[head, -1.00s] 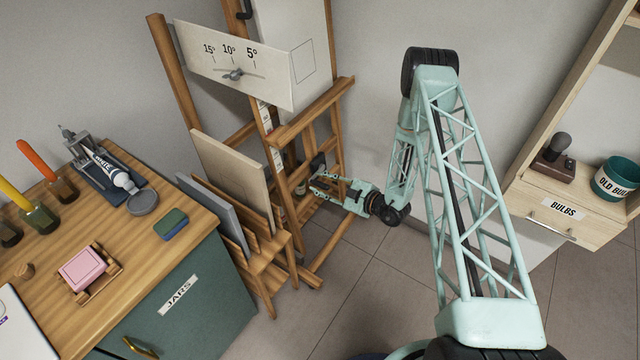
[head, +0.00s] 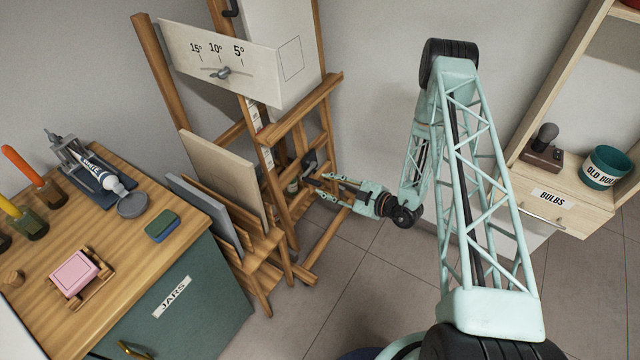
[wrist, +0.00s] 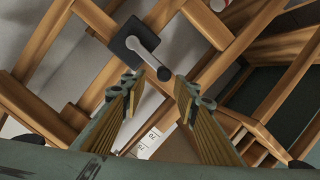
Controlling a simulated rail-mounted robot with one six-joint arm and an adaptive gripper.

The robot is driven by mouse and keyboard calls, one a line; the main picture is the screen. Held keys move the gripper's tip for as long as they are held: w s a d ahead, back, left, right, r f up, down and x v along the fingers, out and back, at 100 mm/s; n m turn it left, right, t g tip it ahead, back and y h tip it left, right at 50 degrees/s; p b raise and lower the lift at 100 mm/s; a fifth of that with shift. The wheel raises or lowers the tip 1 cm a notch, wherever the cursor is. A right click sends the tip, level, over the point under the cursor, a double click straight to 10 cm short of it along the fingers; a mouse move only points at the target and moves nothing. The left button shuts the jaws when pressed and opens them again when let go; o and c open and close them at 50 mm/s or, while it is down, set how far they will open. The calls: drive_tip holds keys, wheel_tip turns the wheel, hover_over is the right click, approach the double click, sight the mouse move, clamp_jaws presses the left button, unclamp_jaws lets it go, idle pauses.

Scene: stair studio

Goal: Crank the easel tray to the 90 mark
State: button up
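The wooden easel (head: 298,190) stands against the wall, its tray (head: 303,110) a horizontal ledge under the canvas. The crank (head: 310,161) sits low on the easel frame. In the wrist view the crank has a dark square plate, a grey arm (wrist: 142,50) and a dark round knob (wrist: 164,82). My gripper (head: 324,186) is open beside the crank. In the wrist view its fingertips (wrist: 159,87) stand on either side of the knob; I cannot tell how deep the knob lies between them.
A board marked 15, 10 and 5 degrees (head: 222,60) hangs on the easel. A rack with panels (head: 225,171) stands at its front left, beside the green cabinet (head: 185,295). A bulb drawer unit (head: 548,205) is at right. The floor right of the easel is clear.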

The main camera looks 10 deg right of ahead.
sight(304, 178)
drive_tip(key=shift+v, duration=2.35)
drive_tip(key=f+n+y, duration=0.1)
drive_tip(key=n, duration=0.8)
drive_tip(key=d+f+n+t+y, duration=0.1)
drive_tip(key=n, duration=0.8)
drive_tip(key=s+f+n+y+p, duration=0.1)
drive_tip(key=f+n, duration=0.1)
drive_tip(key=n, duration=0.7)
drive_tip(key=shift+d+n+t, duration=0.3)
drive_tip(key=shift+d, duration=0.05)
drive_tip(key=shift+w+a, duration=0.15)
drive_tip(key=shift+w, duration=0.05)
drive_tip(key=shift+b+x, duration=1.1)
drive_tip(key=shift+x, duration=5.6)
